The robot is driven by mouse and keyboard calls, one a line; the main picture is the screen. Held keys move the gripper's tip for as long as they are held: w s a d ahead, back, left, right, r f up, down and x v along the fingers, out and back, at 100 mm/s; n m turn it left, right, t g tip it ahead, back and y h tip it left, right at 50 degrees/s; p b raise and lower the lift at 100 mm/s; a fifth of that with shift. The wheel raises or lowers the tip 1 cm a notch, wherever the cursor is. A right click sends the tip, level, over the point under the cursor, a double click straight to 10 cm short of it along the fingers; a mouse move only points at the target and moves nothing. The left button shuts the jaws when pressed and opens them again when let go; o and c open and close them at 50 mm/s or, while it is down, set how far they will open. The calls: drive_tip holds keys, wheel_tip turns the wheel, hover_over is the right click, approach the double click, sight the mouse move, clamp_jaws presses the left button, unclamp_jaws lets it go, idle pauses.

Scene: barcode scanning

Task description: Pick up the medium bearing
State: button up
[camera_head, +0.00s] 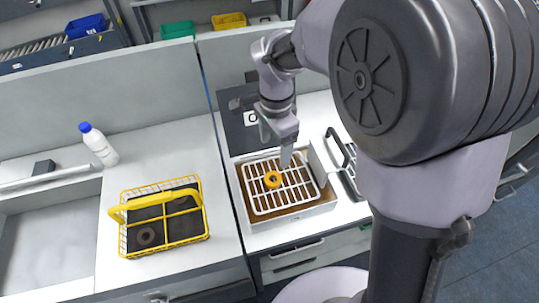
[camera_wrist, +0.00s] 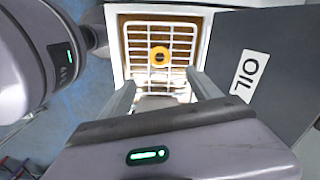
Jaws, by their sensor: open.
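A yellow ring-shaped bearing (camera_head: 267,182) lies on a white wire rack (camera_head: 262,209) set in a tray of brown liquid. It also shows in the wrist view (camera_wrist: 152,57), near the rack's middle. A dark ring (camera_head: 146,236) lies in the yellow wire basket (camera_head: 122,240) at the left. I cannot tell from looks alone which ring is the medium one. My gripper (camera_head: 286,157) is open and empty, pointing down above the rack. In the wrist view the gripper (camera_wrist: 163,88) has its fingers apart, with the yellow bearing beyond and between them, not touching.
A dark panel marked OIL (camera_wrist: 225,60) stands beside the tray. A white bottle with a blue cap (camera_head: 99,146) stands on the left counter near a sink (camera_head: 50,235). A dark-handled basket (camera_head: 343,150) is right of the tray. Blue, green and yellow bins stand behind.

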drive_tip(key=b, duration=0.2)
hover_over(272, 179)
drive_tip(key=f, duration=0.8)
drive_tip(key=shift+w+d+f, duration=0.15)
drive_tip(key=shift+d, duration=0.15)
drive_tip(key=f+b, duration=0.1)
drive_tip(key=f, duration=0.3)
drive_tip(key=shift+s+a+f+b, duration=0.2)
drive_tip(key=shift+f+b, duration=0.05)
drive_tip(key=shift+b, duration=0.1)
drive_tip(key=shift+w+f, duration=0.1)
drive_tip(key=shift+f, duration=0.3)
clamp_jaws()
